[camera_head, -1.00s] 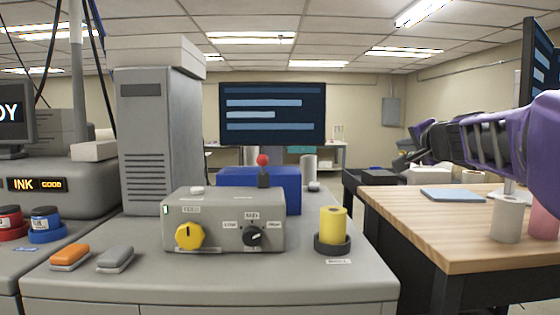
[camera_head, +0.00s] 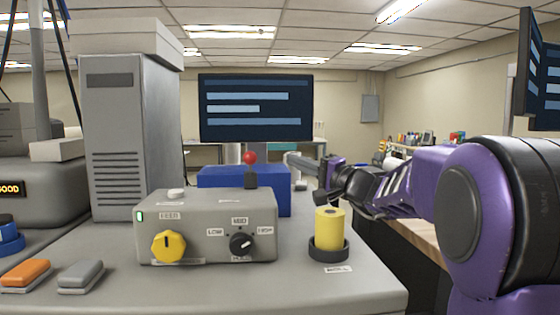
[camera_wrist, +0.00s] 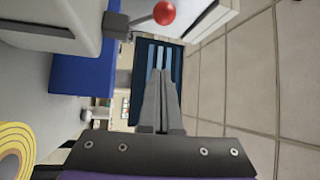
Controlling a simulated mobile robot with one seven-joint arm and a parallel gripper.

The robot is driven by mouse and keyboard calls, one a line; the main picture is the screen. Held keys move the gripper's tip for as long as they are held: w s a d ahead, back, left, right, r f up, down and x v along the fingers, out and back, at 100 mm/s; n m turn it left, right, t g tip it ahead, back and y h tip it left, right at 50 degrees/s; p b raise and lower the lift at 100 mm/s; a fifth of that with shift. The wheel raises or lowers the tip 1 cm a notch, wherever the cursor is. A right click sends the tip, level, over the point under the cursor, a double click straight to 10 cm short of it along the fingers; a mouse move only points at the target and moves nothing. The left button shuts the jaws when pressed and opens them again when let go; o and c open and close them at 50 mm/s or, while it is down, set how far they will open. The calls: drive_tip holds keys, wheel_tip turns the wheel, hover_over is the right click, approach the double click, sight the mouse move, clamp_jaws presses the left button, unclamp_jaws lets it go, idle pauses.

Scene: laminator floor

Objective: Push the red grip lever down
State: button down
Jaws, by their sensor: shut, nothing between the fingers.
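The red grip lever (camera_head: 250,157) stands upright behind the grey control box, with a round red ball on a short stem and a dark mount. In the wrist view its red ball (camera_wrist: 164,13) is at the top edge, beyond the fingertips and to one side. My gripper (camera_head: 291,158) is to the right of the lever at about the ball's height in the head view, apart from it. In the wrist view my gripper's fingers (camera_wrist: 160,70) are together and empty.
The grey control box (camera_head: 207,226) carries a yellow knob (camera_head: 168,246) and a black dial (camera_head: 241,244). A blue box (camera_head: 215,178) stands behind it. A yellow roll (camera_head: 329,229) sits in a dark holder under my arm. A tall grey cabinet (camera_head: 125,140) is at left.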

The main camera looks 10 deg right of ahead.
sight(250, 165)
drive_tip(key=w+a, duration=0.1)
drive_tip(key=a, duration=0.1)
drive_tip(key=w+a, duration=0.2)
drive_tip(key=w+a+r+p, duration=0.1)
drive_tip(key=a, duration=0.2)
drive_tip(key=shift+w, duration=0.15)
drive_tip(key=shift+s+a+f, duration=0.15)
drive_tip(key=shift+s+a, duration=0.1)
drive_tip(key=shift+s, duration=0.2)
drive_tip(key=shift+d+f, duration=0.1)
drive_tip(key=shift+s, duration=0.15)
drive_tip(key=shift+b, duration=0.3)
